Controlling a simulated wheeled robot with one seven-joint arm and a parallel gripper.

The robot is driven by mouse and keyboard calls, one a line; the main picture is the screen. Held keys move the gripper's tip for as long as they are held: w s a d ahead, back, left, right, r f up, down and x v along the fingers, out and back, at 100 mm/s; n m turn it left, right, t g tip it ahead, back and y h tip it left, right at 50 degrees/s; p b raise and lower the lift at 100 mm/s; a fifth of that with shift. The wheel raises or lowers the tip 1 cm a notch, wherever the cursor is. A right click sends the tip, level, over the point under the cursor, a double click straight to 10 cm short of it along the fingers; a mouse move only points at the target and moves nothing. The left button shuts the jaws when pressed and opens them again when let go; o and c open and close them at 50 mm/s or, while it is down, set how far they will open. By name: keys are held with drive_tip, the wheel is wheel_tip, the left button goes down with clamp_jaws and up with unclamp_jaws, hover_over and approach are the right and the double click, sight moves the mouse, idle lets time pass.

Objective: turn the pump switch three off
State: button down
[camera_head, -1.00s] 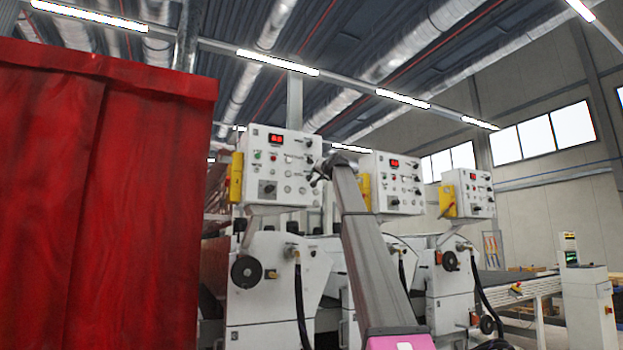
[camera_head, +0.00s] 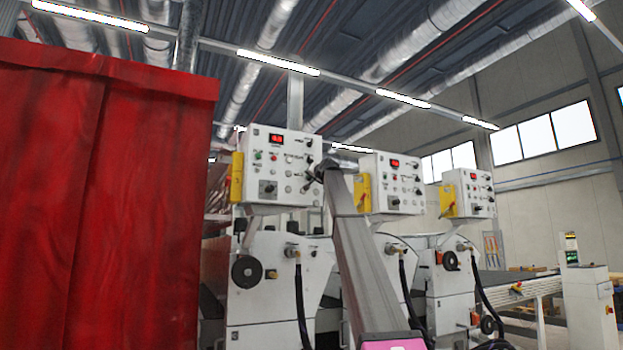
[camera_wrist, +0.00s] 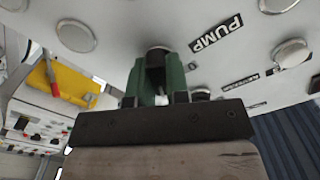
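In the wrist view, a black knob-shaped switch (camera_wrist: 156,54) sits on the white panel, beside a black label reading PUMP (camera_wrist: 216,34). My gripper's green fingers (camera_wrist: 158,78) are at this switch, one on each side, with the dark knob between them. I cannot tell whether they press on it. The fingers hide the switch's lower part and its setting. In the head view, my gripper (camera_head: 318,172) is at the lower right edge of the nearest control panel (camera_head: 262,160). The switch there is hidden behind my arm.
Two more control panels (camera_head: 376,186) (camera_head: 480,192) stand to the right. Yellow boxes (camera_head: 237,177) hang at the panels' sides. White machine bodies (camera_head: 264,316) with black hoses stand below. A red curtain-like sheet (camera_head: 100,200) fills the left. Round buttons (camera_wrist: 76,36) lie near the switch.

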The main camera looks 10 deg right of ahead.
drive_tip(key=shift+n, duration=0.3)
drive_tip(key=n, duration=0.5)
drive_tip(key=shift+a+n, duration=0.1)
drive_tip(key=shift+n, duration=0.2)
drive_tip(key=n, duration=0.5)
drive_tip(key=shift+a+n, duration=0.1)
drive_tip(key=shift+n, duration=0.2)
idle(0.3)
drive_tip(key=c, duration=1.1)
unclamp_jaws()
drive_tip(key=shift+s, duration=0.1)
drive_tip(key=v, duration=1)
drive_tip(key=shift+s, duration=0.4)
